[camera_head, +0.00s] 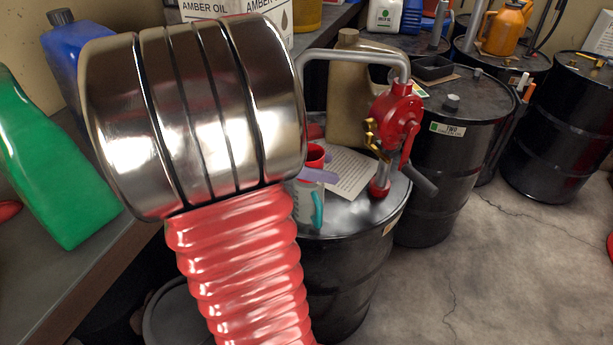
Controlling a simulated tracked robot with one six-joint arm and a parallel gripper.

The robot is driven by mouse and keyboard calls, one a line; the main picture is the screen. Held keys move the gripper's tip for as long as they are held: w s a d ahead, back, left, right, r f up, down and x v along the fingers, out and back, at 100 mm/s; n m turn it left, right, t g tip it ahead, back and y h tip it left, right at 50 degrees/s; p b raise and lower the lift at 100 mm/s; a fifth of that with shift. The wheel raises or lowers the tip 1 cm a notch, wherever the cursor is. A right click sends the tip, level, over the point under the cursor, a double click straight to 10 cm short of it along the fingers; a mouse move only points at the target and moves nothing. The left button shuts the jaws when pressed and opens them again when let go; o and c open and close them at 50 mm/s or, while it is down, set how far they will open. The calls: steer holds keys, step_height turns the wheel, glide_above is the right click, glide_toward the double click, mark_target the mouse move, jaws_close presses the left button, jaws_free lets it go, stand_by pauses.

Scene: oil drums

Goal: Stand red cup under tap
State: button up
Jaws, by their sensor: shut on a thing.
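The red cup (314,154) is upright above the near drum's top, just left of the tap. My gripper (318,174) is shut on the cup from the near side; its purple finger lies across the cup and hides the lower part. The red hand pump (396,119) stands on the drum (345,222), and its brass tap (373,139) hangs at its left side. The cup is to the left of the tap, apart from it in the picture. Whether the cup touches the drum top is hidden.
My arm's chrome and red bellows part fills the left foreground. A printed sheet (343,171) lies on the drum top, with a beige canister (349,100) behind. The TWO drum (450,170) stands close right. A green jug (48,165) is on the left bench.

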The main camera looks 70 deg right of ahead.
steer(key=w+d, duration=0.3)
steer(key=d, duration=0.5)
steer(key=w+d, duration=0.3)
steer(key=d, duration=0.5)
steer(key=f, duration=1.3)
steer(key=shift+a+f, duration=0.2)
steer(key=shift+f, duration=0.1)
steer(key=shift+f, duration=0.1)
steer(key=shift+f, duration=1.95)
steer(key=shift+f, duration=0.45)
steer(key=o, duration=1)
steer(key=shift+a+f, duration=0.1)
steer(key=shift+f, duration=0.05)
steer(key=shift+c, duration=0.2)
steer(key=shift+o, duration=0.5)
steer(key=shift+r, duration=0.3)
steer(key=v, duration=1.3)
steer(key=shift+r, duration=0.1)
steer(key=shift+w+r, duration=0.15)
steer(key=shift+w, duration=0.25)
